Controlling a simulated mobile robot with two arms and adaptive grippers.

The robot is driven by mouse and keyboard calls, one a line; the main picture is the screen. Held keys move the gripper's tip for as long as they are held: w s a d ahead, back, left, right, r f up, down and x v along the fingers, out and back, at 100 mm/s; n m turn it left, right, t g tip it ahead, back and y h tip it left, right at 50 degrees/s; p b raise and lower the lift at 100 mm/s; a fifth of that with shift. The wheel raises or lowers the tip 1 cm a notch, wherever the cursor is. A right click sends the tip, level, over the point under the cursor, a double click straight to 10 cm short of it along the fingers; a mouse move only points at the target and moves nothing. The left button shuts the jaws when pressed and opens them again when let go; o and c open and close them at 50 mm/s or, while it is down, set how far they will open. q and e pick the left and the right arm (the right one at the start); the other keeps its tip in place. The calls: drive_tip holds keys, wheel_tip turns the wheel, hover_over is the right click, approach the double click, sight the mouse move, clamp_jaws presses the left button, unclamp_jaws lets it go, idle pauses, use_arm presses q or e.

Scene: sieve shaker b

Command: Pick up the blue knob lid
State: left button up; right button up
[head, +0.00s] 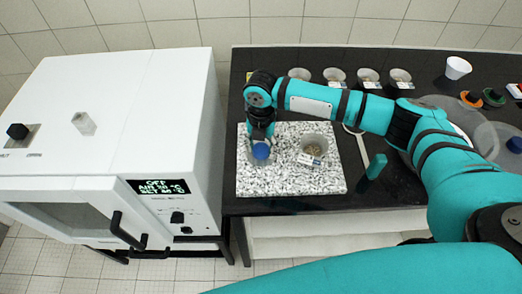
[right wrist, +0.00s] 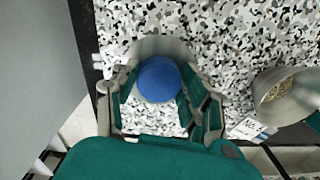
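The blue knob (head: 261,151) of the lid is on the left part of a speckled stone slab (head: 290,185). In the right wrist view the round blue knob (right wrist: 159,80) lies between the fingers, with a grey curved rim behind it. What lies under the knob is mostly hidden. My right gripper (head: 261,143) points down over the knob. In the wrist view its fingers (right wrist: 158,90) stand apart on both sides of the knob; whether they touch it is not clear. My left gripper is not in view.
A grey bowl with grains and a label (head: 313,150) stands right of the knob on the slab. Several small bowls (head: 334,76) line the back. A white oven (head: 125,130) stands close on the left. A teal object (head: 376,166) lies right of the slab.

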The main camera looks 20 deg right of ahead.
sight(262, 147)
drive_tip(key=c, duration=0.5)
drive_tip(key=shift+o, duration=0.2)
drive_tip(key=shift+r, duration=0.15)
drive_tip(key=shift+r+b, duration=0.45)
drive_tip(key=shift+r, duration=0.1)
wheel_tip(262, 147, up, 2)
drive_tip(key=shift+s+r+b, duration=0.1)
drive_tip(key=shift+s+b, duration=0.05)
drive_tip(key=shift+b, duration=0.35)
drive_tip(key=s+d+b, duration=0.1)
drive_tip(key=s, duration=0.3)
drive_tip(key=s+d+b, duration=0.1)
drive_tip(key=s, duration=0.4)
drive_tip(key=s+d+r+b, duration=0.1)
drive_tip(key=s, duration=0.3)
drive_tip(key=shift+s+d+r, duration=0.1)
drive_tip(key=shift+s+d, duration=0.15)
drive_tip(key=shift+s, duration=0.1)
drive_tip(key=shift+s+d+r, duration=0.15)
drive_tip(key=shift+s+d, duration=0.05)
drive_tip(key=shift+s, duration=0.55)
